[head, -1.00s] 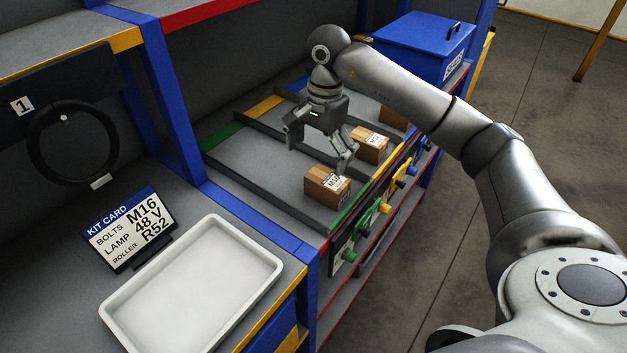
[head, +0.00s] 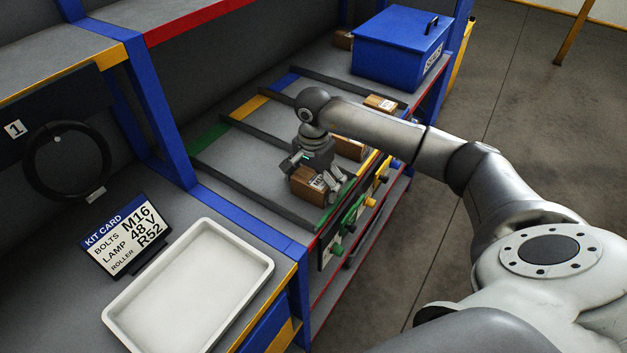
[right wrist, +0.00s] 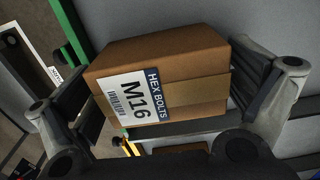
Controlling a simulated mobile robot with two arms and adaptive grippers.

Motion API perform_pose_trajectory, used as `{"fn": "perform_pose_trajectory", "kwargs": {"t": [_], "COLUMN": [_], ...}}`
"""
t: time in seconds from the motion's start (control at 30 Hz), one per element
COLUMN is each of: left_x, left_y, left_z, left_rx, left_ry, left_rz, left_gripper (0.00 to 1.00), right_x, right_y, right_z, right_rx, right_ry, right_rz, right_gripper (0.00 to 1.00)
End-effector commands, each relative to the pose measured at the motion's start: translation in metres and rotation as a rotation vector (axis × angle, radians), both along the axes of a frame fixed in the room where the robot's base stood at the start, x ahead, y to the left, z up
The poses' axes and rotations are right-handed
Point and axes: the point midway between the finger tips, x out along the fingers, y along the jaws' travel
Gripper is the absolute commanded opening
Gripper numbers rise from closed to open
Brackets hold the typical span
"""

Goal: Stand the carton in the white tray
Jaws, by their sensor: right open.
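A brown carton (head: 309,190) lies in the front lane of the shelf. In the right wrist view the carton (right wrist: 190,65) bears a white and blue label reading "HEX BOLTS M16". My right gripper (head: 316,184) is down at this carton. In the right wrist view its open fingers (right wrist: 165,95) stand on either side of the carton, the right finger very close to its side. The white tray (head: 262,258) is empty on the bench at lower left. A kit card (head: 127,234) beside it reads M16, 48 V, R52. My left gripper is not in view.
Dark dividers (head: 252,195) split the shelf into lanes. Another carton (head: 348,148) is partly hidden behind my arm, and one more (head: 380,103) lies farther back. A blue lidded box (head: 398,48) stands at the back. A blue post (head: 160,100) rises between bench and shelf.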

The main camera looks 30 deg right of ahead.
Motion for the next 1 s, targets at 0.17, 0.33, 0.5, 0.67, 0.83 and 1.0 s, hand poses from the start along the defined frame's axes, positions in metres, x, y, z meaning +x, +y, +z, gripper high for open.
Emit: {"fn": "perform_pose_trajectory", "kwargs": {"t": [0.17, 0.33, 0.5, 0.67, 0.83, 1.0], "left_x": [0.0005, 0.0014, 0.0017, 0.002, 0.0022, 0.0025], "left_y": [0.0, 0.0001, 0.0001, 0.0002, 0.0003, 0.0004], "left_z": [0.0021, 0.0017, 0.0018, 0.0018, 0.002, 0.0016], "left_rx": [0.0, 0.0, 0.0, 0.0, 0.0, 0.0], "left_ry": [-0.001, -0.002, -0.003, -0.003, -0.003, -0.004], "left_rz": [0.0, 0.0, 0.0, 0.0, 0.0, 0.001], "left_gripper": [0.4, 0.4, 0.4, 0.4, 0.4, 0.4], "right_x": [0.0, 0.0001, 0.0001, 0.0002, 0.0009, 0.0011], "right_y": [0.0003, 0.0003, 0.0002, 0.0001, 0.0, 0.0], "right_z": [-0.0059, -0.0058, -0.0055, -0.0054, -0.0041, -0.0033], "right_rx": [0.0, 0.0, 0.0, 0.0, 0.0, 0.001], "right_ry": [-0.001, -0.001, -0.001, -0.001, -0.003, -0.004], "right_rz": [0.001, 0.0, 0.0, 0.0, 0.0, 0.0], "right_gripper": [1.0, 0.95, 0.73, 0.52, 0.37, 0.37]}}
